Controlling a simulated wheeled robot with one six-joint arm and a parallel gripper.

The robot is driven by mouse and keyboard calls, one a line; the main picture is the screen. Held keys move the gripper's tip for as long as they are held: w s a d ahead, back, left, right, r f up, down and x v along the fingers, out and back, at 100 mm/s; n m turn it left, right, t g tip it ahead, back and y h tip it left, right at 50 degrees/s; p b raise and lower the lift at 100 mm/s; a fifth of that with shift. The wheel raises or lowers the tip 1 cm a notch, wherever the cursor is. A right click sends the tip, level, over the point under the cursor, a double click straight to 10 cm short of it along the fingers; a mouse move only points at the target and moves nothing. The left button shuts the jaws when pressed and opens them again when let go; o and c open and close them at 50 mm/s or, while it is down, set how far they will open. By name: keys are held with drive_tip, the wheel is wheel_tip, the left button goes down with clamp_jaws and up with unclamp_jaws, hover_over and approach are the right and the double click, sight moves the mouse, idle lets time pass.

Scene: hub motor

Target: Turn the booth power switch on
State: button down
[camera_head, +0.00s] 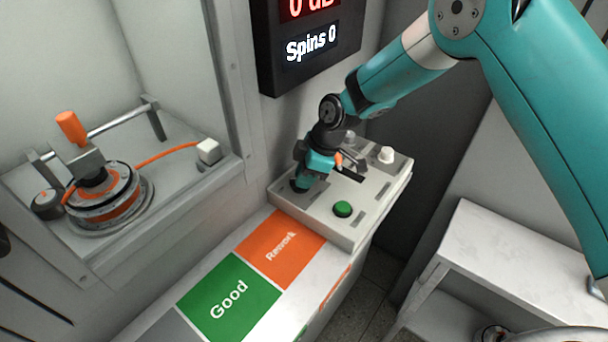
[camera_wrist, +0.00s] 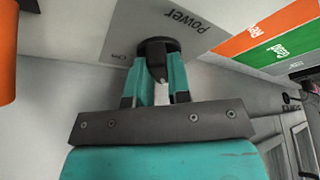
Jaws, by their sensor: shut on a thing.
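The power switch is a dark round knob (camera_wrist: 158,46) on a light grey panel marked "Power" in the wrist view. My gripper (camera_wrist: 160,68) has its two teal fingers closed on the knob's raised grip, one on each side. Small lettering, apparently "On", stands beside the knob. In the head view my gripper (camera_head: 302,182) reaches down to the left side of the control panel (camera_head: 315,208). It hides most of the knob there, so its setting is hard to tell.
The panel also carries a green button (camera_head: 342,208), a white knob (camera_head: 386,155) and an orange lever (camera_head: 338,160) close to my gripper. A display (camera_head: 310,42) reading "Spins 0" hangs above. Orange "Rework" (camera_head: 282,252) and green "Good" (camera_head: 225,300) areas lie in front. The booth with a motor (camera_head: 108,195) is left.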

drive_tip(key=m+t, duration=0.1)
drive_tip(key=m, duration=0.2)
drive_tip(key=shift+s+m+t+b, duration=0.1)
drive_tip(key=shift+m+t+b, duration=0.2)
drive_tip(key=shift+m+b, duration=0.1)
drive_tip(key=m, duration=0.2)
drive_tip(key=m+t, duration=0.1)
drive_tip(key=m, duration=0.1)
drive_tip(key=shift+s+a+m+t+h, duration=0.1)
drive_tip(key=shift+s+m+t+h, duration=0.05)
drive_tip(key=shift+m+t+h, duration=0.2)
drive_tip(key=m, duration=0.2)
drive_tip(key=m+t+h, duration=0.1)
drive_tip(key=m, duration=0.1)
drive_tip(key=shift+a+r+h+b, duration=0.1)
drive_tip(key=shift+a+h+b, duration=0.05)
drive_tip(key=shift+h+b, duration=0.15)
drive_tip(key=shift+a+m+t+h, duration=0.15)
drive_tip(key=shift+m+h, duration=0.25)
drive_tip(key=shift+m, duration=0.8)
drive_tip(key=shift+d+m+t+h, duration=0.1)
drive_tip(key=shift+m+t+h, duration=0.2)
drive_tip(key=shift+m, duration=0.85)
drive_tip(key=c, duration=1.1)
unclamp_jaws()
drive_tip(key=shift+s+a, duration=0.1)
drive_tip(key=shift+o, duration=0.2)
